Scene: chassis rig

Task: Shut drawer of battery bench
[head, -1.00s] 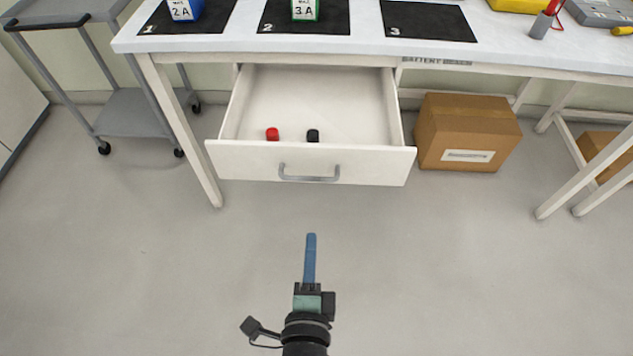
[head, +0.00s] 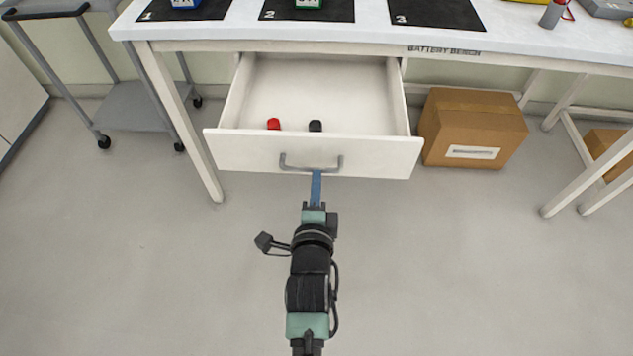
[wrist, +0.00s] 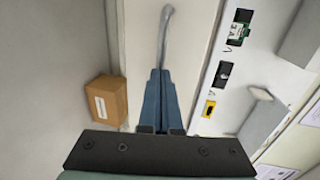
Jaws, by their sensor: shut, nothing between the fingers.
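The battery bench (head: 470,40) has a white drawer (head: 240,155) pulled out at its front. The drawer front carries a grey bar handle (head: 312,166). My gripper (head: 316,174) is shut and empty, with its blue fingertips at the drawer front, just below or at the handle. Whether they touch it I cannot tell. In the wrist view my shut fingers (wrist: 158,75) point along the white drawer front toward the handle (wrist: 166,30). A red item (head: 273,124) and a black item (head: 315,126) lie inside the drawer near its front.
A cardboard box (head: 470,128) sits on the floor right of the drawer. A grey cart (head: 140,108) stands left of the bench. Black mats (head: 435,12) and blue and green batteries lie on the benchtop. The floor before the drawer is otherwise clear.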

